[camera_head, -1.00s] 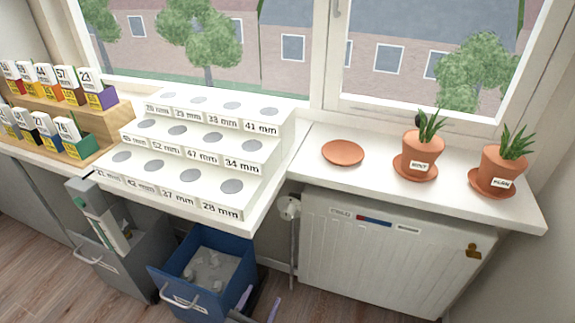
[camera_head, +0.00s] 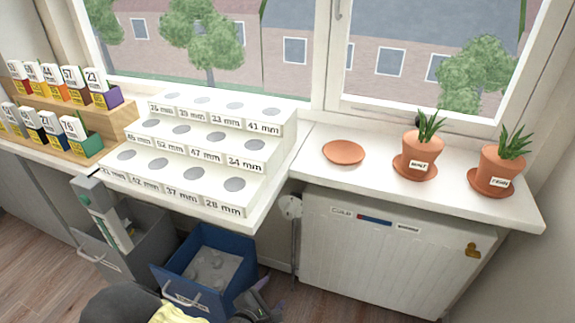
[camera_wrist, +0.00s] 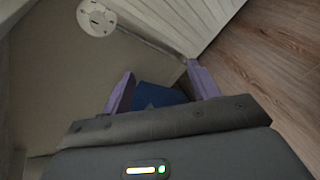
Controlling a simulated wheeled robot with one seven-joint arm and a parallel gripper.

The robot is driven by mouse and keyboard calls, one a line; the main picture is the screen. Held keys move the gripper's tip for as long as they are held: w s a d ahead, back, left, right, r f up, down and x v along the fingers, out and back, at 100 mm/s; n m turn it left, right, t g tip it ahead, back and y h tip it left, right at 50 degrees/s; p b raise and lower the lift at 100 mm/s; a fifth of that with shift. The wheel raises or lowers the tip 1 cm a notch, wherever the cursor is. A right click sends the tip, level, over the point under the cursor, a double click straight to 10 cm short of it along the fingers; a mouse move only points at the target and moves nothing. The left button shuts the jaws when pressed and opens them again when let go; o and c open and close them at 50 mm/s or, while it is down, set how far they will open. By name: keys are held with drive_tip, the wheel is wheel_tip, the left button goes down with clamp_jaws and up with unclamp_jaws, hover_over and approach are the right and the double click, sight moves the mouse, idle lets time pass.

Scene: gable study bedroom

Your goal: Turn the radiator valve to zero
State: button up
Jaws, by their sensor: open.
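The radiator valve (camera_head: 290,207) is a white round knob at the left end of the white radiator (camera_head: 375,262), below the sill, with a pipe under it. In the wrist view the valve (camera_wrist: 97,17) shows its round face with dark marks at the top left; the marks are too small to read. My gripper (camera_wrist: 160,82) is open and empty, with two purple fingers spread apart. The valve lies beyond and to the left of the fingertips, not touching them. In the head view my gripper is low at the bottom, near the blue bin, and its fingers show only partly.
A blue bin (camera_head: 243,262) and a grey bin (camera_head: 150,262) stand left of the valve. A white stepped rack (camera_head: 232,205) overhangs near it. The sill (camera_head: 455,195) holds a bare saucer (camera_head: 343,152) and two potted plants (camera_head: 422,150). Wooden floor shows in the wrist view.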

drive_tip(key=w+d+r+m+g+y, duration=0.2)
drive_tip(key=d+r+m+g+y, duration=0.5)
drive_tip(key=r+m, duration=0.6)
drive_tip(key=s+d+r+m+g+h, duration=0.1)
drive_tip(key=s+d+r+m, duration=0.25)
drive_tip(key=d+m, duration=0.2)
drive_tip(key=s+d+r+m+g, duration=0.1)
drive_tip(key=s+d+r+m, duration=0.25)
drive_tip(key=d, duration=0.35)
wheel_tip(320, 180, up, 26)
drive_tip(key=m+p, duration=0.1)
drive_tip(key=p, duration=2.5)
drive_tip(key=shift+s+d, duration=0.15)
drive_tip(key=shift+s, duration=0.3)
